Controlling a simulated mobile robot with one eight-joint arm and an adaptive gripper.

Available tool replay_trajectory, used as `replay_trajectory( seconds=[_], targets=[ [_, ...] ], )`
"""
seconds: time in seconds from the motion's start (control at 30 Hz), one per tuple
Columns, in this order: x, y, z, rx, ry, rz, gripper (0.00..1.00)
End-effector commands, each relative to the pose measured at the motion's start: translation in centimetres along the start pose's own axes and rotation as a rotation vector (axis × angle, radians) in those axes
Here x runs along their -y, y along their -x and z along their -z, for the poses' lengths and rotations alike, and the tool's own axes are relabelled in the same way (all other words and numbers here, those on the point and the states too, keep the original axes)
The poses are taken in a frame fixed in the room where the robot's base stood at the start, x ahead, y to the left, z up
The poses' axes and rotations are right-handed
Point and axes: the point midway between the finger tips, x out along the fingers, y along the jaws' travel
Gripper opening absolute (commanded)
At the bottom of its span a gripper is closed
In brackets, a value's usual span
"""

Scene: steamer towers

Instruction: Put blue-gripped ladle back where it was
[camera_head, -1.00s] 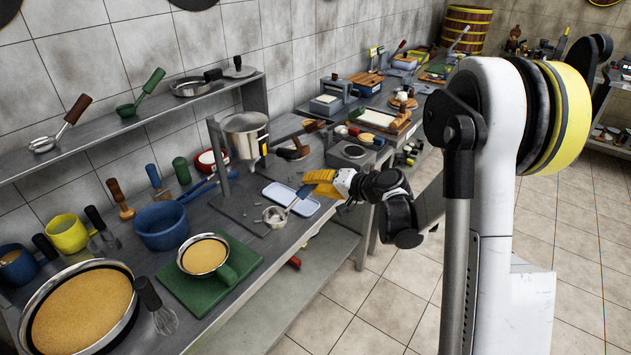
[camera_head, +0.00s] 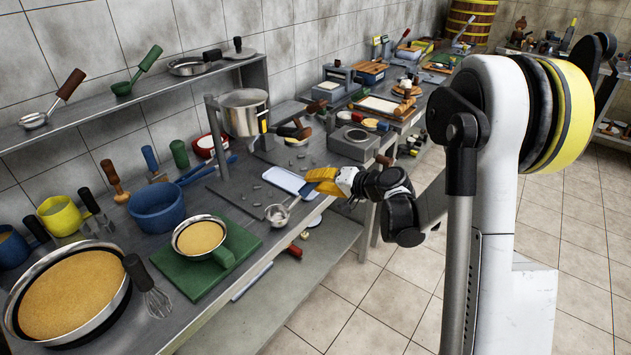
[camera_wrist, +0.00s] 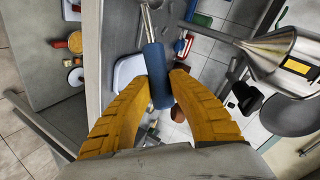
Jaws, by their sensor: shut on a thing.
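My gripper (camera_head: 312,184) is shut on the blue grip of the ladle, near the worktable's front edge. In the wrist view the blue grip (camera_wrist: 157,76) is between the two yellow fingers, with its metal shaft running toward the top. In the head view the ladle's small metal bowl (camera_head: 277,214) hangs to the lower left of the fingers, by the table's front edge. Its height above the table is hard to judge. The white-blue tray (camera_head: 284,181) lies just behind the ladle; it also shows in the wrist view (camera_wrist: 125,72).
A steel pot (camera_head: 244,115) stands behind, beside a grey post (camera_head: 217,140). A green board (camera_head: 185,276) with a filled pan (camera_head: 200,237) is to the left, near a blue pot (camera_head: 157,207). The wall shelf (camera_head: 165,100) carries brown- and green-gripped ladles. The floor in front is free.

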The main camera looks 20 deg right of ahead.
Motion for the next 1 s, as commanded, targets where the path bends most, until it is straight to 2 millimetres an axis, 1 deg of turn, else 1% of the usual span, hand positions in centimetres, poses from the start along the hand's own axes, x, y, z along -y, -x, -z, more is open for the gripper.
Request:
replay_trajectory(
  seconds=[0.3,1.0],
  targets=[
    [0.05,0.01,0.02,0.0,-0.001,0.0,0.0],
    [-0.82,-0.4,-0.41,0.0,-0.001,0.0,0.0]
  ],
)
